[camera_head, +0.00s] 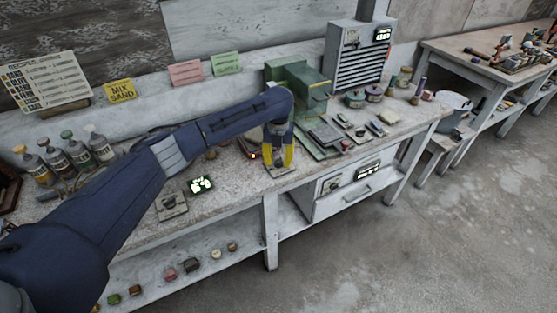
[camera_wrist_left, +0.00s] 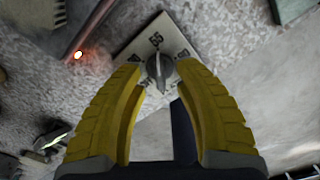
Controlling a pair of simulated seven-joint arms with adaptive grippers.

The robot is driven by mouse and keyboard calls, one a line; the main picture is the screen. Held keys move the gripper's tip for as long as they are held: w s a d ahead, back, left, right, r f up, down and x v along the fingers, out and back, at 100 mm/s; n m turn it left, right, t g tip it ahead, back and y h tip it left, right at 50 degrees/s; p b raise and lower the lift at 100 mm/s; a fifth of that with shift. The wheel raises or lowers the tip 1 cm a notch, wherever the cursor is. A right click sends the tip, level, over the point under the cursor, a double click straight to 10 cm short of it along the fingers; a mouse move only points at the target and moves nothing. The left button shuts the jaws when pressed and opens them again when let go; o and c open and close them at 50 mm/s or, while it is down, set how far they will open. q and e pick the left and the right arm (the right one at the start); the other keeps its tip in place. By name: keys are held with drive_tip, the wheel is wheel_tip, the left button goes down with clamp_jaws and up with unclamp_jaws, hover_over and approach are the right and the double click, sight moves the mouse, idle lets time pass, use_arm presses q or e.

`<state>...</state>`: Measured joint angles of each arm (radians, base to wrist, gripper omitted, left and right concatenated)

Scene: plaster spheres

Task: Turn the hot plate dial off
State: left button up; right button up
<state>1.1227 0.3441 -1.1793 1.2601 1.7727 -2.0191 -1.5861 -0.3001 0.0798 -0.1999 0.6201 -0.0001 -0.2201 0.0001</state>
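A pale square plate (camera_wrist_left: 155,42) with dark markings carries a small grey dial (camera_wrist_left: 159,69) in the left wrist view. The dial's ridge runs roughly up and down the picture. In the head view the plate (camera_head: 284,172) lies near the table's front edge, with its dial hidden by the gripper. My left gripper (camera_head: 280,158) points down over it. In the left wrist view its yellow fingers (camera_wrist_left: 161,76) are spread on either side of the dial, with gaps showing. I cannot tell the height of the fingertips above the plate. My right gripper is in neither view.
A rod with a glowing orange tip (camera_wrist_left: 79,56) lies beside the plate. A second dial panel (camera_head: 172,206) and a lit green display (camera_head: 200,185) sit to the left. A green machine (camera_head: 300,85) stands behind the gripper. Several bottles (camera_head: 80,155) stand at the far left.

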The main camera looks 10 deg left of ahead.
use_arm(q)
drive_tip(key=shift+f, duration=0.1)
drive_tip(key=shift+c, duration=0.2)
clamp_jaws()
